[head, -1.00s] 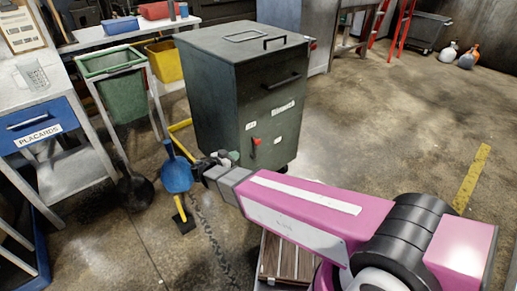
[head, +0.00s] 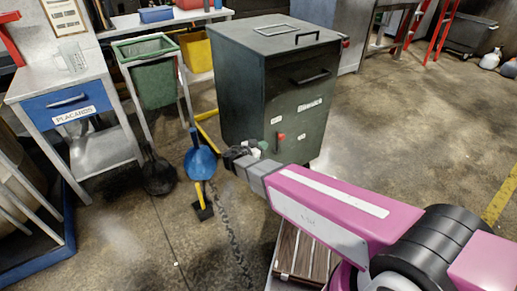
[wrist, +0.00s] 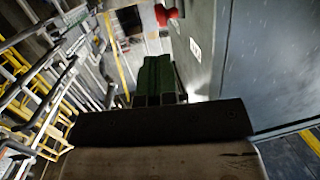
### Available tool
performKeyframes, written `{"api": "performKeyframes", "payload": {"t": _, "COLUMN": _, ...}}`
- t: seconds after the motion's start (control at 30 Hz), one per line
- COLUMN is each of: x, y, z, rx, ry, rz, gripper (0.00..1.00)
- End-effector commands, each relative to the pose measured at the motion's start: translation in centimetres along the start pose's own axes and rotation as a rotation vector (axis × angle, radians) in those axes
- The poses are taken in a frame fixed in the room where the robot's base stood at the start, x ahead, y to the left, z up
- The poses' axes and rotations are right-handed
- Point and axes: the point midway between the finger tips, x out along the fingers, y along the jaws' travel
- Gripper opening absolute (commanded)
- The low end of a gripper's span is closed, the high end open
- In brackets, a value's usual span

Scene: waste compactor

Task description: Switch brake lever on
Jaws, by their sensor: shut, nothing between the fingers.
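The red brake lever (head: 281,136) sits low on the front of the dark green compactor cabinet (head: 240,90), between small white labels. In the wrist view the red lever (wrist: 166,14) shows at the top, beside the grey cabinet face. My gripper (head: 260,148) is in front of the cabinet's lower front, left of and slightly below the lever in the head view, apart from it. In the wrist view its green fingers (wrist: 158,62) are together and empty, pointing past the cabinet face, with the lever beyond their tips. The lever's exact angle is too small to tell.
A green bin (head: 155,75) and a table with a blue placards drawer (head: 68,106) are farther left. Floor to the cabinet's right is clear.

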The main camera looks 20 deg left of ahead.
Motion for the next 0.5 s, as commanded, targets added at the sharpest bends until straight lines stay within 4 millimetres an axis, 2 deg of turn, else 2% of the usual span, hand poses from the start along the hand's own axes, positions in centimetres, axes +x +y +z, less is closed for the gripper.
{"api": "performKeyframes", "payload": {"t": 0.03, "x": 1.1, "y": 0.0, "z": 0.0, "rx": 0.0, "ry": 0.001, "rz": 0.003, "gripper": 0.0}}
{"api": "performKeyframes", "payload": {"t": 0.3, "x": 5.6, "y": 0.0, "z": 0.0, "rx": 0.0, "ry": 0.001, "rz": 0.002, "gripper": 0.0}}
{"api": "performKeyframes", "payload": {"t": 0.5, "x": 7.9, "y": 0.0, "z": 0.0, "rx": 0.0, "ry": -0.001, "rz": 0.001, "gripper": 0.0}}
